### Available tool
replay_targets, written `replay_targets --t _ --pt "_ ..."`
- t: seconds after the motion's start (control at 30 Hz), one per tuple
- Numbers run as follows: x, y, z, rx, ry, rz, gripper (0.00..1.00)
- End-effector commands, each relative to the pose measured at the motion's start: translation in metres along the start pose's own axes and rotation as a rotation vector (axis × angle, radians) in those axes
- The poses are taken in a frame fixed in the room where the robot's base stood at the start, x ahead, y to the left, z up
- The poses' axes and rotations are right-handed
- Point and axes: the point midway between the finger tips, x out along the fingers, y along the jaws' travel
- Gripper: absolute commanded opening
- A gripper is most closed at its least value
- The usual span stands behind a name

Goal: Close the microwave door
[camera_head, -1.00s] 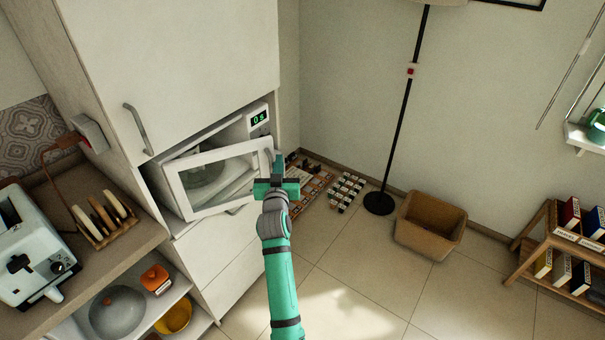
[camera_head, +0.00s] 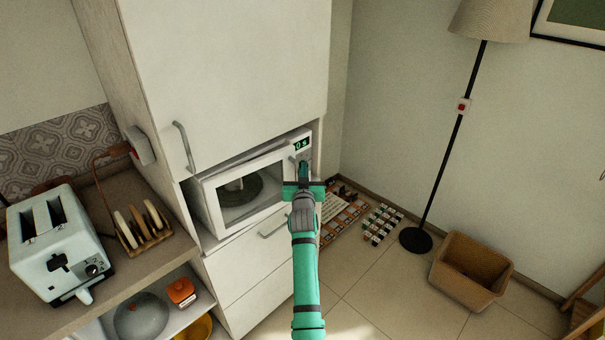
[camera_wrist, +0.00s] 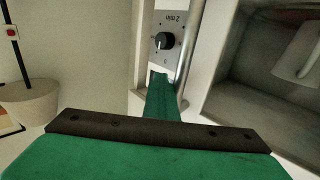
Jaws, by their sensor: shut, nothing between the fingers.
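The white microwave (camera_head: 302,144) sits in a cabinet nook, its display lit green. Its door (camera_head: 211,207) lies nearly flush with the front in the head view; I cannot tell whether a small gap is left. A round plate shows dimly through the window. My green gripper (camera_head: 304,170) is shut and empty at the door's right edge, in front of the control panel. In the wrist view, my gripper's fingers (camera_wrist: 163,90) are together beside the silver door handle (camera_wrist: 188,50), below the black knob (camera_wrist: 164,41). Contact with the handle is unclear.
A toaster (camera_head: 60,245) and a toast rack (camera_head: 145,235) stand on the counter at the left. A floor lamp (camera_head: 455,140) and a brown basket (camera_head: 470,270) stand at the right. Small items lie on the floor by the wall. The floor between is clear.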

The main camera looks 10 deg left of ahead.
Motion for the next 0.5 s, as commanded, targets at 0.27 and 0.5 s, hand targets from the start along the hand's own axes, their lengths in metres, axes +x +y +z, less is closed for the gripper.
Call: replay_targets --t 0.27,0.5 --pt "0.004 0.003 0.000 -0.001 0.001 0.006 0.00" --pt "0.004 0.009 0.000 -0.001 0.001 0.014 0.00"
